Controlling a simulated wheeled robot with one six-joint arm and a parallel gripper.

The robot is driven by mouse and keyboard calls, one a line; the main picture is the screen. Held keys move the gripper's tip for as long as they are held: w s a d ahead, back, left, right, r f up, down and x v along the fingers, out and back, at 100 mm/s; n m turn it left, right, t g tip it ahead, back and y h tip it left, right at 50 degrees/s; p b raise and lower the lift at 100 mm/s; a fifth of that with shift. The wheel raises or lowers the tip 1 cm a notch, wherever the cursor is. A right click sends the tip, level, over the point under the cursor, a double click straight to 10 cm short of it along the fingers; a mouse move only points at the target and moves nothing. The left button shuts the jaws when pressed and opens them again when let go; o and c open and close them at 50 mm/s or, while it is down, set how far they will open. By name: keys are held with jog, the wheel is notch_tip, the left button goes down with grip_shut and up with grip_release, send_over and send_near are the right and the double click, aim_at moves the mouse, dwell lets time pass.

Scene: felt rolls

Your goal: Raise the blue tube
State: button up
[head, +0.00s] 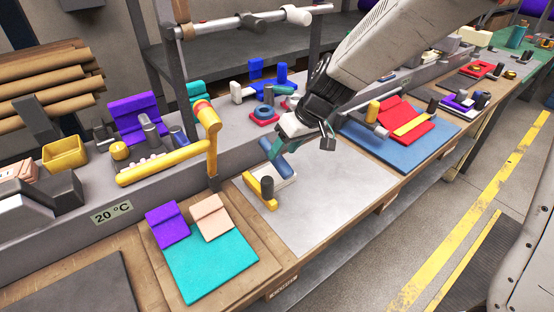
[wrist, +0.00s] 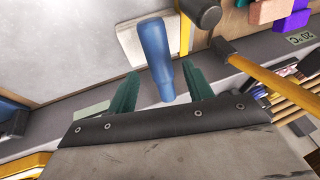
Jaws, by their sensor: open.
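The blue tube (head: 282,164) is by a whitish block (head: 288,182) at the back left of the pale grey sheet (head: 335,190). In the wrist view the blue tube (wrist: 156,55) is smooth and slightly tapered, with the white block (wrist: 130,42) behind it. My gripper (wrist: 160,88) is open, with one green finger on each side of the tube's near end. Gaps show between the fingers and the tube. In the head view my gripper (head: 298,138) is just above the tube and hides part of it. I cannot tell how far the tube tilts.
A yellow piece with a dark cylinder (head: 267,187) stands close to the tube's left. A blue mat (head: 405,153) with red felt lies to the right. The front of the grey sheet is clear.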

aim_at(280, 156)
jog(key=x, duration=0.5)
jog(key=shift+f, duration=0.1)
grip_shut()
